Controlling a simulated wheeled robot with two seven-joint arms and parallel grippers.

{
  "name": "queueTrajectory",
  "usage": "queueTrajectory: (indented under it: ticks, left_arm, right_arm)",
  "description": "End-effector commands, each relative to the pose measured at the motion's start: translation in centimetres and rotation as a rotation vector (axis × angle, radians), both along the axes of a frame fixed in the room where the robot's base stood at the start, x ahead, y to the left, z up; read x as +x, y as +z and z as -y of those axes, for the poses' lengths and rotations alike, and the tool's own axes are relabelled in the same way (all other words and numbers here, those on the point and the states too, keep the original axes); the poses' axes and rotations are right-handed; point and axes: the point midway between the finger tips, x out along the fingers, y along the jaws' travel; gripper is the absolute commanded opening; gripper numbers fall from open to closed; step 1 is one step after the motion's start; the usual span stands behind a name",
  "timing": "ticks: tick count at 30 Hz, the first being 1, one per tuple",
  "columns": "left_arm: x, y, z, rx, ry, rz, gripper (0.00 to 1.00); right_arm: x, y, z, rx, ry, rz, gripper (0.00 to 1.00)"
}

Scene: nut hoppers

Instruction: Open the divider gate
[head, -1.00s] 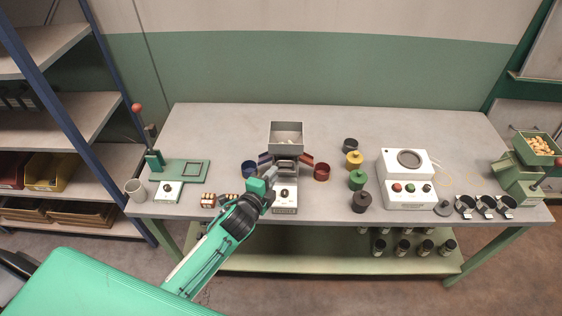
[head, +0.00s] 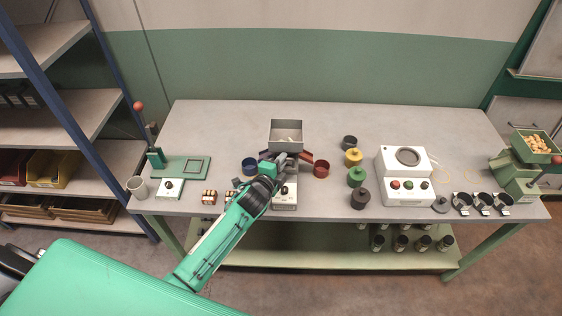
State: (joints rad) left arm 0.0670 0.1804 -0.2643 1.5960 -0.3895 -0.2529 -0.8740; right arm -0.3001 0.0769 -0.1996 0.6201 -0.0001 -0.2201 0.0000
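A grey square hopper (head: 286,134) with some pale contents stands at the middle of the bench on a white base unit (head: 285,200). A red-brown chute (head: 307,157) slopes down to its right side. My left gripper (head: 281,160) is at the hopper's front, just below its front wall. The arm covers most of the base and the left chute. I cannot make out the divider gate behind the gripper, nor whether the fingers are open or shut. My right gripper is not in view.
A blue cup (head: 249,166) and a dark red cup (head: 321,169) stand on either side of the hopper. Yellow (head: 354,157), green (head: 357,177) and dark pots stand to the right, before a white machine (head: 404,178). The back of the bench (head: 220,122) is clear.

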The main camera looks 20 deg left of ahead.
Motion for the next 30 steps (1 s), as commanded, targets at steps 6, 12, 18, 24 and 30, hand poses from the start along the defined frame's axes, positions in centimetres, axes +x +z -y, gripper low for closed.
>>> queueTrajectory:
  ticks: [6, 12, 18, 24, 30]
  left_arm:
    - [-0.2, 0.0, 0.0, 0.001, 0.000, -0.001, 0.00]
    - [-2.6, -0.1, 0.7, 0.000, 0.000, -0.003, 0.00]
    - [-4.2, -0.1, 1.1, 0.002, 0.000, -0.002, 0.00]
    - [-4.2, -0.1, 1.1, 0.002, 0.001, -0.001, 0.00]
    - [-4.2, -0.1, 1.1, 0.002, 0.001, -0.001, 0.18]
  right_arm:
    - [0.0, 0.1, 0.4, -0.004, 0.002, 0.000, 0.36]
    - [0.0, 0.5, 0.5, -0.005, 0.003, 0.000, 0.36]
    - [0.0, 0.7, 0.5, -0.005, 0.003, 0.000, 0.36]
    - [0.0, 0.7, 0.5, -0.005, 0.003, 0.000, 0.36]
    - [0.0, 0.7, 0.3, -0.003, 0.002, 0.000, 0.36]
